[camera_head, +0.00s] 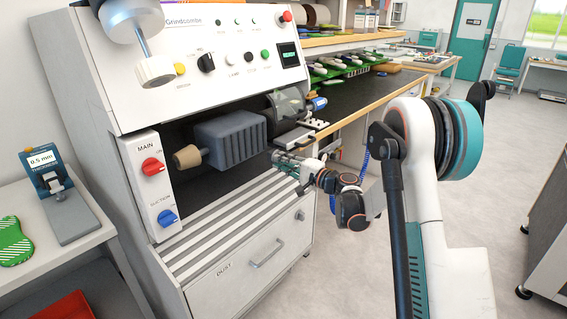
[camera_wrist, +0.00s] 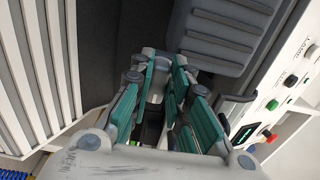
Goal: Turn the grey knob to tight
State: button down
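My gripper (camera_head: 286,162) is at the front of the grinding machine, right of the grey ribbed motor housing and above the slatted top of the dust cabinet. In the wrist view, its teal-sided fingers (camera_wrist: 163,72) point away from the camera and converge toward a narrow gap. A pale patch shows between them; I cannot tell whether it is a held part or background. A small grey knob (camera_head: 300,215) sits on the cabinet front, right of the drawer handle, apart from the gripper. I cannot make out a tight marking on it.
The motor housing (camera_head: 231,143) with a tan cone stands left of my gripper. It also shows in the wrist view (camera_wrist: 222,32). A switch panel (camera_head: 155,185) has red and blue knobs. A long bench (camera_head: 365,93) lies behind.

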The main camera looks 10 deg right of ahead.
dwell(0.4)
jog(key=shift+w+d+f+n+b, duration=0.15)
jog(key=shift+f+n+b, duration=0.1)
jog(key=shift+n, duration=2.75)
jog(key=shift+w+d+f+n+b, duration=0.1)
jog(key=shift+d+f+n+b, duration=0.1)
jog(key=shift+n, duration=2.8)
jog(key=shift+w+d+f+n+b, duration=0.15)
jog(key=shift+f+n+b, duration=0.1)
jog(key=shift+n, duration=2.75)
jog(key=c, duration=1.5)
grip_release()
jog(key=shift+s+d, duration=0.1)
